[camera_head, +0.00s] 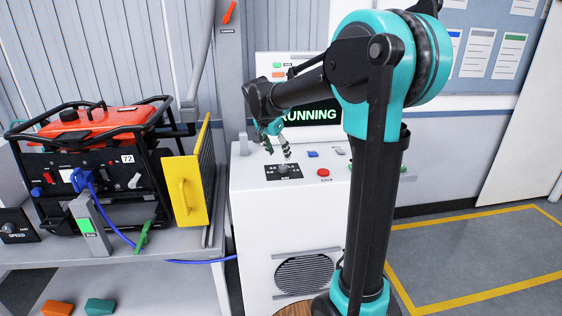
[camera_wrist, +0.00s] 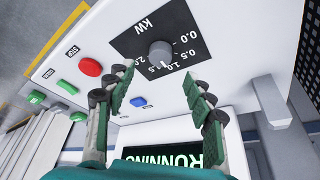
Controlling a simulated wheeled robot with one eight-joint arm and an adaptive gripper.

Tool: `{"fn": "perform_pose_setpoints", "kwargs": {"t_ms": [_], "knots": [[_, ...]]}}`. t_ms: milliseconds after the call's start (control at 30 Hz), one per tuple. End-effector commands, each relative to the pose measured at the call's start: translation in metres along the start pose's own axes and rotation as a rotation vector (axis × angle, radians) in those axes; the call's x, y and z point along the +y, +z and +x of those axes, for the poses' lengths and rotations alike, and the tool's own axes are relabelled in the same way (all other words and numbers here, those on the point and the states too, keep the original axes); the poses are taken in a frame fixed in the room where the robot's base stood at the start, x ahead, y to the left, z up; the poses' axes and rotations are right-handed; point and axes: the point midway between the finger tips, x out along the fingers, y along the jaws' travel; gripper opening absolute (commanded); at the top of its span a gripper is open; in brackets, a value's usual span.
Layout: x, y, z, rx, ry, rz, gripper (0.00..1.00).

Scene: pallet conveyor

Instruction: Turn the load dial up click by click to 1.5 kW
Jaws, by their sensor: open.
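The load dial is a small grey round knob on a black kW scale plate, seen in the wrist view (camera_wrist: 160,53) and on top of the white cabinet in the head view (camera_head: 283,169). The scale reads 0.0 to 2.0; the knob's pointer is too small to read surely. My gripper (camera_wrist: 158,88) is open and empty, its green-padded fingers apart on either side of the space before the dial. In the head view, my gripper (camera_head: 278,150) hangs just above the dial, seemingly not touching it.
The white cabinet (camera_head: 255,235) carries a red button (camera_head: 323,172), a blue button (camera_head: 313,154) and a screen reading RUNNING (camera_head: 309,115). At left, an orange generator (camera_head: 95,125) and a yellow panel (camera_head: 183,190) stand on a bench close to the cabinet.

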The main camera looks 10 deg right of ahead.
Motion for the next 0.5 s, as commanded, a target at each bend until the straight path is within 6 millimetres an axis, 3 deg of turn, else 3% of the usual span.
{"fn": "perform_pose_setpoints", "kwargs": {"t_ms": [200, 500], "knots": [[0.0, 0.0, -0.037, 0.0, 0.0, -0.001, 0.53], [0.0, 0.0, -0.054, -0.001, 0.0, 0.0, 0.53]]}}
